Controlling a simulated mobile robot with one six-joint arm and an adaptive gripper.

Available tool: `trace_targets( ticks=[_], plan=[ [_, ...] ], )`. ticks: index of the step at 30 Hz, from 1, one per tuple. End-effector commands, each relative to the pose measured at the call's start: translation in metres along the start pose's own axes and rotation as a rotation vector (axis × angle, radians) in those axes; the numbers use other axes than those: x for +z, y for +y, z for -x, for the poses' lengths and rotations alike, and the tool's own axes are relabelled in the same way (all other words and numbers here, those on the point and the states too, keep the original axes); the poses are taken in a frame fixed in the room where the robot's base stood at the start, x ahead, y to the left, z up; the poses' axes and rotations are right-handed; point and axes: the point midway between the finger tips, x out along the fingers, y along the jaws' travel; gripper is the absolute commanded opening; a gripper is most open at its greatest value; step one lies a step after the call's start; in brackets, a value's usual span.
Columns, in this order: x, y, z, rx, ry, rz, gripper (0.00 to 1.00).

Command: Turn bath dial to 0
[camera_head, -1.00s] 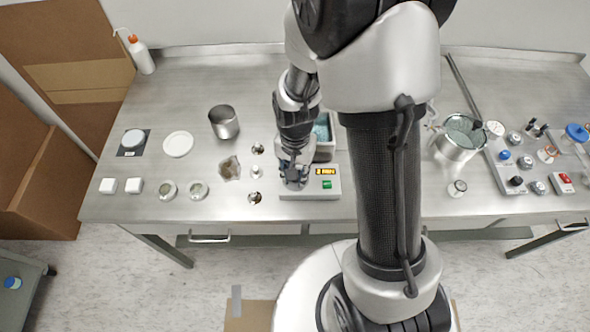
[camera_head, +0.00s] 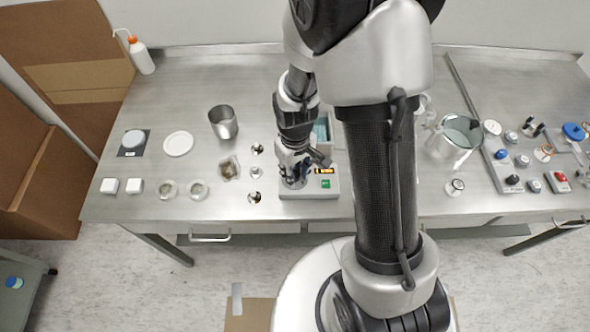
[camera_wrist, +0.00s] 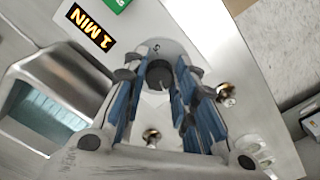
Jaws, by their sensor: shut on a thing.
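The bath (camera_head: 322,127) is a grey box with an open basin of bluish water and a front control panel. The wrist view also shows its basin (camera_wrist: 45,112). The bath dial (camera_wrist: 160,76) is a dark round knob on the panel, with a small mark beside it. My gripper (camera_wrist: 158,84) is shut on the dial, with its blue-padded fingers on either side of it. In the head view my gripper (camera_head: 294,180) hides the dial. The display (camera_wrist: 90,27) reads "1 MIN" in orange. A green button (camera_wrist: 97,3) sits beside the display.
A metal beaker (camera_head: 223,123), a white dish (camera_head: 178,144) and small jars stand left of the bath. A larger metal pot (camera_head: 460,135) and a panel of knobs are on the right. Shiny knobs (camera_wrist: 151,136) lie close to my fingers.

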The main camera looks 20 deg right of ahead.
Motion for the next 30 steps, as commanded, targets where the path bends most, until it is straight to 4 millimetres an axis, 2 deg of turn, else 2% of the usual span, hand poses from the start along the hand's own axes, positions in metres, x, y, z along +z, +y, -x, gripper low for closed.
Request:
trace_targets(
  ticks=[21, 30],
  plan=[
    [-0.0010, 0.0017, 0.0004, 0.001, 0.001, 0.670, 0.02],
    [-0.0014, 0.0021, 0.0004, 0.001, 0.001, 0.876, 0.02]
  ],
)
